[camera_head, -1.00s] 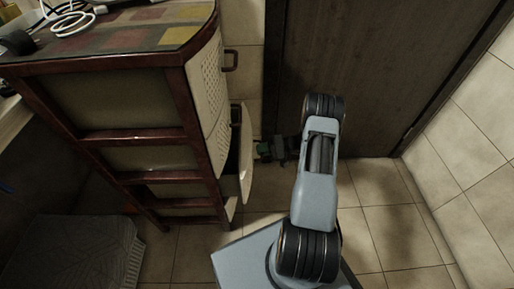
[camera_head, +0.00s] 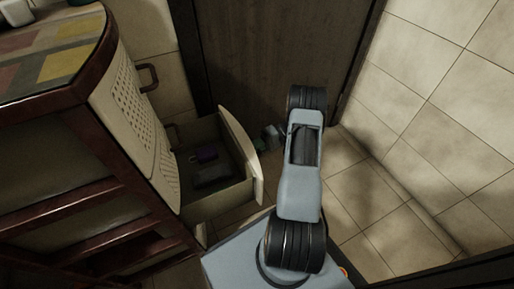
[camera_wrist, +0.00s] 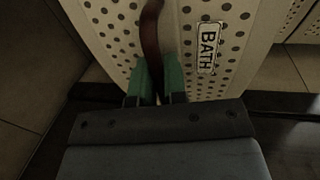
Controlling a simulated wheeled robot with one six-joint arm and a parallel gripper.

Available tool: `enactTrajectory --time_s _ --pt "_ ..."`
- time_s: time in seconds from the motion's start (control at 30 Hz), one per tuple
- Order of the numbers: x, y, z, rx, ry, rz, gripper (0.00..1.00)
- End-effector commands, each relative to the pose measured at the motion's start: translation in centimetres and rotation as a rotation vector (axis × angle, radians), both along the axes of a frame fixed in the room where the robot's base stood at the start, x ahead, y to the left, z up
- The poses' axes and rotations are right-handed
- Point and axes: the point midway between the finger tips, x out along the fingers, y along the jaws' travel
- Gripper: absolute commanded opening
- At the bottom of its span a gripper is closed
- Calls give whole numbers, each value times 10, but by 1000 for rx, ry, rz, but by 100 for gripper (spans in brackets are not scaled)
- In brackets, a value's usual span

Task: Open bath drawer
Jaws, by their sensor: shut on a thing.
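The bath drawer (camera_head: 243,150) stands pulled well out of the cabinet in the head view, and its inside shows from above. In the wrist view, its pale perforated front (camera_wrist: 110,28) carries a white label reading BATH (camera_wrist: 209,46). My gripper (camera_wrist: 157,80) is shut on the drawer's brown handle (camera_wrist: 151,35), with a green finger on each side. The handle's lower part is hidden between the fingers. In the head view the drawer front hides the handle, and only a small part of my gripper shows beyond it.
A purple item (camera_head: 206,153) and dark things lie in the drawer. The cabinet (camera_head: 75,120) has a patterned top, a closed perforated front above with a handle (camera_head: 148,77), and open shelves. A dark door (camera_head: 265,60) and tiled wall (camera_head: 440,100) stand close by. Tiled floor (camera_head: 385,240) is clear at right.

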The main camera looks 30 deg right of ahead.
Motion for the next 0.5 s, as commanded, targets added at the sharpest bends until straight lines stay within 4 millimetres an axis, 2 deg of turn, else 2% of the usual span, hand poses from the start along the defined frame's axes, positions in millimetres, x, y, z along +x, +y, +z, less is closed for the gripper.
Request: enactTrajectory --time_s 0.37,0.4,0.5 --pt "0 -1 -1 -3 0 1 0" --pt "1 -2 0 -3 -1 0 13" --pt "0 -2 0 -3 -1 -1 23"
